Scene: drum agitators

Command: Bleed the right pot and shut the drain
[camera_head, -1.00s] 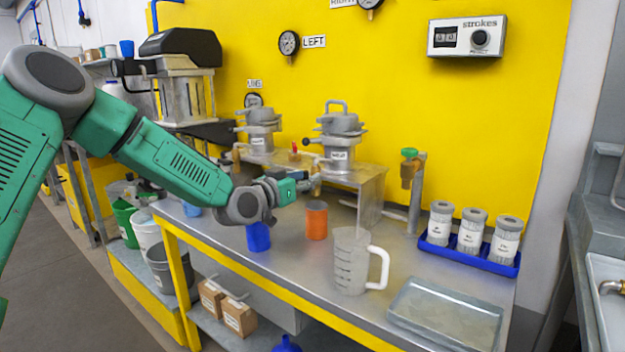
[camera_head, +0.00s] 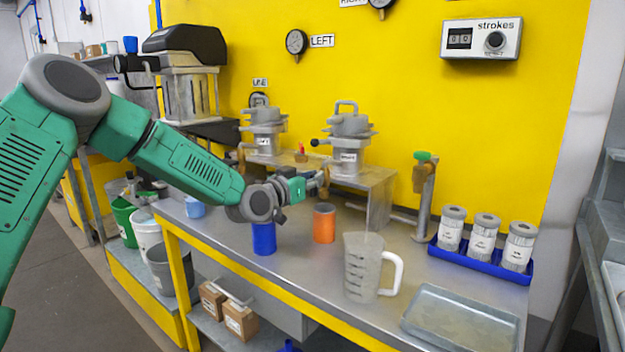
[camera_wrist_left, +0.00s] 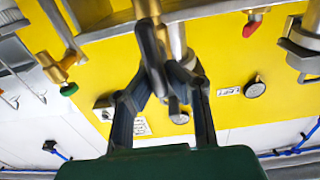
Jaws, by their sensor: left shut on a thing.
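The right pot (camera_head: 347,160) is a grey metal housing with a loop handle on its lid, standing on a metal stand. A lever with a black ball (camera_head: 315,142) sticks out at its left. My left gripper (camera_head: 322,181) is low in front of this pot, at the stand's front edge. In the left wrist view my left gripper (camera_wrist_left: 163,84) is shut on a dark grey lever (camera_wrist_left: 150,45) close to a metal pipe. I cannot tell whether this lever is the drain handle. The left pot (camera_head: 266,143) stands at the left. My right gripper is out of view.
An orange cup (camera_head: 324,224), a blue cup (camera_head: 264,238) and a clear jug (camera_head: 361,268) stand on the bench below my left gripper. A metal tray (camera_head: 462,318), a blue rack of canisters (camera_head: 480,265) and a green-handled tap (camera_head: 422,170) are at the right.

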